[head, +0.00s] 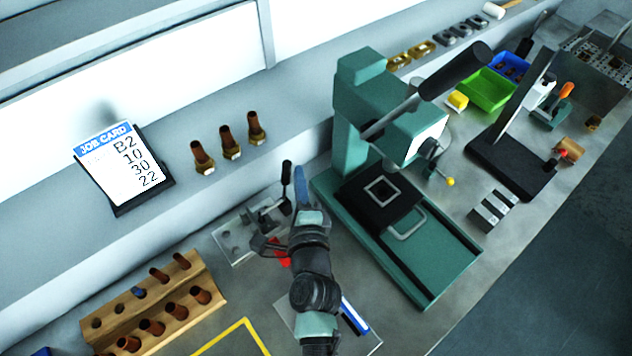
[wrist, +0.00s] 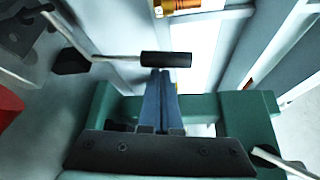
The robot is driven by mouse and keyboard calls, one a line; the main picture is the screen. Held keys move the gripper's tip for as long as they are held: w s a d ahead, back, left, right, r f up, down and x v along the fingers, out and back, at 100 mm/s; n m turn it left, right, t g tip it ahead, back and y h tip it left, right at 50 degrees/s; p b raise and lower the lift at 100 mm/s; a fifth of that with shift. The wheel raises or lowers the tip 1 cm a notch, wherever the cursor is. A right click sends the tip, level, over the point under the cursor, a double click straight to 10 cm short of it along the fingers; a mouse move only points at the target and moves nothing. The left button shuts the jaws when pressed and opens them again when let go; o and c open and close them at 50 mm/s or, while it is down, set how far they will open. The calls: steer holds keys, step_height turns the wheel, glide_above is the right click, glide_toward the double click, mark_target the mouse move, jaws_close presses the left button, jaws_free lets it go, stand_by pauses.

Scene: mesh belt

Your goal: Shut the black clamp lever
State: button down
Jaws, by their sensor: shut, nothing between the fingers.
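The black clamp lever (head: 286,180) stands upright on a grey fixture plate (head: 232,252), just left of my gripper in the head view. In the wrist view its black grip (wrist: 166,59) lies across the picture on a bent metal rod, right at the fingertips. My gripper (head: 299,172) has blue fingers; in the wrist view the fingers (wrist: 161,74) are together with nothing between them. The fingertips overlap the lower edge of the grip; I cannot tell if they touch it. My arm hides part of the fixture in the head view.
A green press (head: 358,150) with its own long black-gripped handle stands close on the right. A red part (head: 283,258) lies beside my arm. A wooden rack (head: 205,283) is at the lower left, and a job card (head: 122,165) is on the ledge.

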steer(key=shift+s+a, duration=0.15)
steer(key=shift+s, duration=0.05)
stand_by(0.6)
